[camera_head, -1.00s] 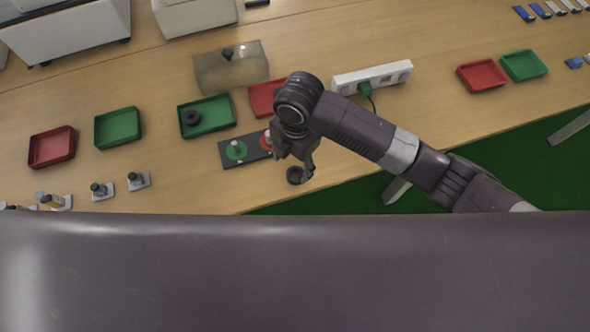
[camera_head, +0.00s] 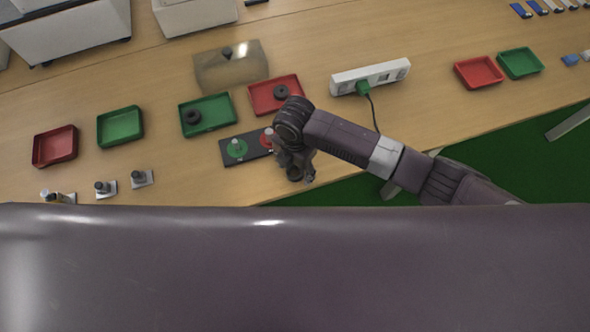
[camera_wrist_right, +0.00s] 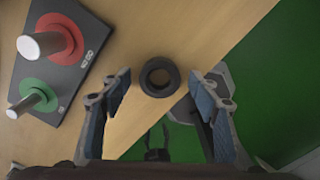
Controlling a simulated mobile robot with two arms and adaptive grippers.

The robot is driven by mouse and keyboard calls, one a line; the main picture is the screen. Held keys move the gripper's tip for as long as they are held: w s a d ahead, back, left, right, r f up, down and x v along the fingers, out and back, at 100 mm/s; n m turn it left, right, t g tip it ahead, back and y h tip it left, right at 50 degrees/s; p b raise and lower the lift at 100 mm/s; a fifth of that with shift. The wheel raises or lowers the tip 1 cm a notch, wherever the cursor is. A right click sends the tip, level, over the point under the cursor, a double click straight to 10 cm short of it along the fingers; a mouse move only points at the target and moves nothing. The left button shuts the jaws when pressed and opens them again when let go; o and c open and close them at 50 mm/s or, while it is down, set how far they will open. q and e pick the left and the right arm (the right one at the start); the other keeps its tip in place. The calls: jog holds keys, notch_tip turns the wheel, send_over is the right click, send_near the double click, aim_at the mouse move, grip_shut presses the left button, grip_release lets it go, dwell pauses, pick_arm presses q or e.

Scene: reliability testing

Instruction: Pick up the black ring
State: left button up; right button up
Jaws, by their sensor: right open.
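A black ring (camera_wrist_right: 160,77) lies flat on the wooden table near its front edge in the right wrist view. My right gripper (camera_wrist_right: 158,92) is open, with one blue-padded finger on each side of the ring and gaps between. The fingers do not visibly touch it. In the head view my right gripper (camera_head: 299,175) is over this spot and mostly hides the ring. Two other black rings lie in trays: one (camera_head: 192,117) in the green tray (camera_head: 222,121), one (camera_head: 281,92) in the red tray (camera_head: 262,107). My left gripper is not in view.
A dark plate with a green-based peg (camera_wrist_right: 38,97) and a red-based peg (camera_wrist_right: 45,43) lies left of the gripper. A white power strip (camera_head: 345,82) with a green plug stands behind right. Green floor (camera_wrist_right: 275,90) shows beyond the table edge.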

jog(key=c, duration=1.1)
jog(key=shift+r, duration=0.15)
